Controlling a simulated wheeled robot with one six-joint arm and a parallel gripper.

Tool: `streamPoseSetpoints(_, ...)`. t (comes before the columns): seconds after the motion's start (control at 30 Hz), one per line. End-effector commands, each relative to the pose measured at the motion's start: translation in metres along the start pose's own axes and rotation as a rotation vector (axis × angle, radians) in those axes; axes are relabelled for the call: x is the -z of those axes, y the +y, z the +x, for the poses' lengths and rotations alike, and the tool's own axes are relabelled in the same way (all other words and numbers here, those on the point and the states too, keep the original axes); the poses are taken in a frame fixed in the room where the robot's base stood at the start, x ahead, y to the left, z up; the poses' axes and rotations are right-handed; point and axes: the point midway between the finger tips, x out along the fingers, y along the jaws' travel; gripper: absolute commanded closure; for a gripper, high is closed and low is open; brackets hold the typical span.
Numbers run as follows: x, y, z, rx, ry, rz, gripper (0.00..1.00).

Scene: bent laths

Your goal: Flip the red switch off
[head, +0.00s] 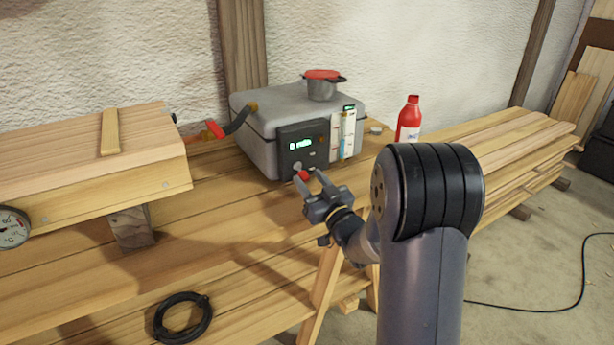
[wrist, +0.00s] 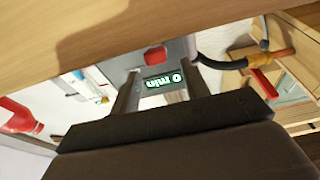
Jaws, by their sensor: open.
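The red switch (head: 303,175) sits low on the dark control panel (head: 290,159) of a grey metal box (head: 258,143). In the wrist view the red switch (wrist: 155,57) shows between and just beyond my two fingertips, near the lit display (wrist: 164,81) reading "0 min". My gripper (head: 309,177) is open and empty right in front of the panel, with its fingers on either side of the switch. I cannot tell whether the fingers touch it. In the wrist view my gripper (wrist: 162,72) shows both fingers apart. The switch's on or off position is not clear.
A pot with a red lid (head: 322,86) stands on the box. A red-handled lever or hose (head: 231,122) is at its left and a red bottle (head: 409,119) at its right. A long wooden box (head: 85,160) fills the left. A black coil (head: 182,318) lies in front.

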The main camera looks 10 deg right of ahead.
Motion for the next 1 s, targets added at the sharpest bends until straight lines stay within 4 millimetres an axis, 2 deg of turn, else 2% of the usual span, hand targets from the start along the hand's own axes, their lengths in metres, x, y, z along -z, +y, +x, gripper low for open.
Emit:
streamPoseSetpoints(0.2, 0.0, 0.001, -0.045, -0.003, -0.002, 0.001, 0.56)
streamPoseSetpoints(0.43, 0.0, 0.001, -0.076, -0.002, -0.001, 0.0, 0.56)
streamPoseSetpoints(0.67, 0.0, 0.0, -0.084, 0.0, 0.001, 0.0, 0.56)
streamPoseSetpoints(1.0, 0.0, 0.0, -0.076, 0.001, 0.0, 0.0, 0.56)
